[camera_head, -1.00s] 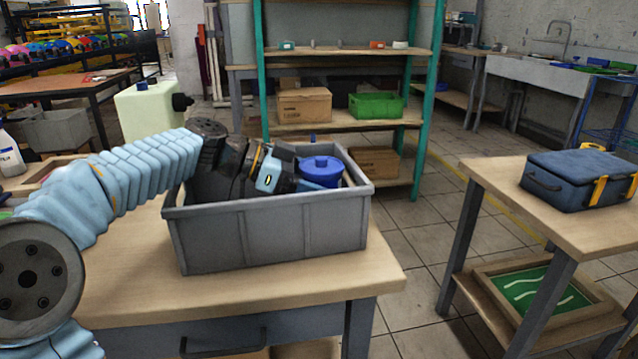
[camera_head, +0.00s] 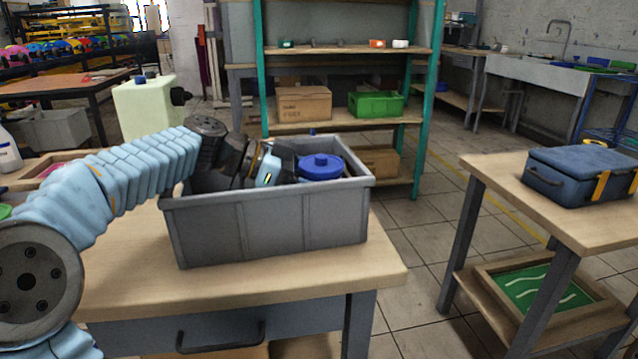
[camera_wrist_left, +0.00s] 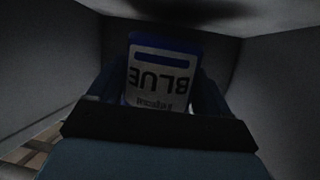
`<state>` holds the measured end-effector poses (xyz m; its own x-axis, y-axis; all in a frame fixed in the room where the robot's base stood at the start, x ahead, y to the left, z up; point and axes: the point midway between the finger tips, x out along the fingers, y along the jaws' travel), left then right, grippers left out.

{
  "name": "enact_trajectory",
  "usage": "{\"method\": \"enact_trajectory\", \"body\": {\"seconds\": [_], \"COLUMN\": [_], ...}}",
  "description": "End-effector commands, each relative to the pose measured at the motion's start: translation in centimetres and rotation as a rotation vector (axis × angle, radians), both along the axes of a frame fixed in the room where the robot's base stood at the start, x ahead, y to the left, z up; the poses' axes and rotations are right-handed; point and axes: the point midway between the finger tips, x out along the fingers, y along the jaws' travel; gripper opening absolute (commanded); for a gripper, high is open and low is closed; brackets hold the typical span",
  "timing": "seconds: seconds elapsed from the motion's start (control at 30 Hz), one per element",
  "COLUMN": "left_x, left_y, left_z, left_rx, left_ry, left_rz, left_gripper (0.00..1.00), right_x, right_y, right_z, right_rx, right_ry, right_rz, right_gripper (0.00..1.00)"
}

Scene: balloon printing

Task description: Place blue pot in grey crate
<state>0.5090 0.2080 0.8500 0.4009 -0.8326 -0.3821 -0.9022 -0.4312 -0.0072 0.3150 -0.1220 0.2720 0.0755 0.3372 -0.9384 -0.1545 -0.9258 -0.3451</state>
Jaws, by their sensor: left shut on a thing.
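The blue pot (camera_head: 320,167) shows its blue lid above the front rim of the grey crate (camera_head: 270,225), toward the crate's right side. Its lower part is hidden by the crate wall. In the left wrist view the pot (camera_wrist_left: 160,75) shows a white label reading BLUE, upside down, between the two fingers. My left gripper (camera_wrist_left: 157,100) is shut on the pot, inside the crate. In the head view my left arm reaches over the crate's left side, and the fingertips are mostly hidden. My right gripper is not in view.
The crate stands on a wooden table (camera_head: 330,285). A pale green container (camera_head: 146,108) stands behind it at the left. To the right, across open floor, a second table (camera_head: 505,175) holds a blue case (camera_head: 575,175). A teal-framed shelf (camera_head: 425,90) stands behind.

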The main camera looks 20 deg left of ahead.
Motion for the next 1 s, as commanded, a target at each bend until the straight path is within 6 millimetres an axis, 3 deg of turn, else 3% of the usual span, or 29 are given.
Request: {"method": "enact_trajectory", "body": {"seconds": [0.03, 0.17, 0.4, 0.6, 0.8, 1.0], "left_x": [0.0, 0.0, 0.0, 0.0, -1.8, -2.8], "left_y": [0.0, 0.0, 0.0, 0.2, 4.0, 6.0], "left_z": [-0.3, -0.4, -0.3, 1.4, 2.6, 3.7], "left_rx": [-0.003, -0.003, -0.004, -0.003, -0.002, -0.003], "left_ry": [0.008, 0.008, 0.010, 0.009, 0.005, 0.006], "left_rz": [-0.001, -0.001, -0.001, 0.001, 0.002, 0.000], "left_gripper": [0.83, 1.00, 1.00, 1.00, 1.00, 1.00], "right_x": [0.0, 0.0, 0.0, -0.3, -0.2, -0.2], "right_y": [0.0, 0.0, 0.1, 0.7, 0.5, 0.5], "right_z": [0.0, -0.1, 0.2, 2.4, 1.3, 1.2], "right_rx": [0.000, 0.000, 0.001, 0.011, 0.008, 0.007], "right_ry": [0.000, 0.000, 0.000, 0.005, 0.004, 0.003], "right_rz": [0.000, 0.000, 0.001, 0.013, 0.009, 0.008], "right_gripper": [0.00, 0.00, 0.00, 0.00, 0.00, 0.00]}}
